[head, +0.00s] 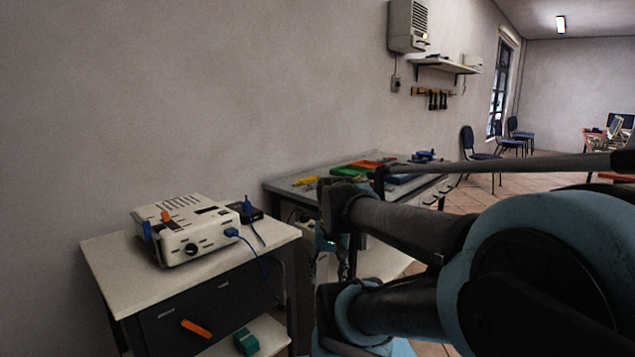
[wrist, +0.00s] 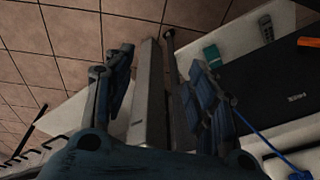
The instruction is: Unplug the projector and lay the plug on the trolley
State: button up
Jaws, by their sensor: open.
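The projector (head: 183,222), a white box with a vented top and dark round lens, sits on the trolley (head: 107,262). A blue plug (head: 231,232) is at its right front, with a blue cable (head: 262,264) hanging over the trolley edge. Another blue plug (head: 247,204) stands at a small black box (head: 252,214) behind it. My gripper (wrist: 160,60) is open and empty in the wrist view, pointing down beside the trolley. The blue cable (wrist: 257,132) also shows there, right of the fingers and apart from them. In the head view my arm hides much of the gripper.
A workbench (head: 290,184) with green and orange trays stands behind my arm. A grey upright panel (wrist: 150,100) shows between my fingers. Tiled floor (wrist: 60,50) is open at left.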

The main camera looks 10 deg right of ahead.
jog(key=w+r+m, duration=0.6)
jog(key=w, duration=0.1)
notch_tip(320, 180, up, 9)
jog(key=m+t+y, duration=0.1)
jog(key=m+y, duration=0.1)
jog(key=m, duration=1.9)
send_over(305, 215)
jog(key=s+d, duration=0.4)
jog(key=s, duration=0.1)
jog(key=x, duration=1.6)
jog(key=shift+w+a+f, duration=0.1)
jog(key=shift+a+f, duration=0.2)
jog(key=shift+a, duration=0.1)
grip_shut()
jog(key=shift+r, duration=0.2)
jog(key=shift+r, duration=1.35)
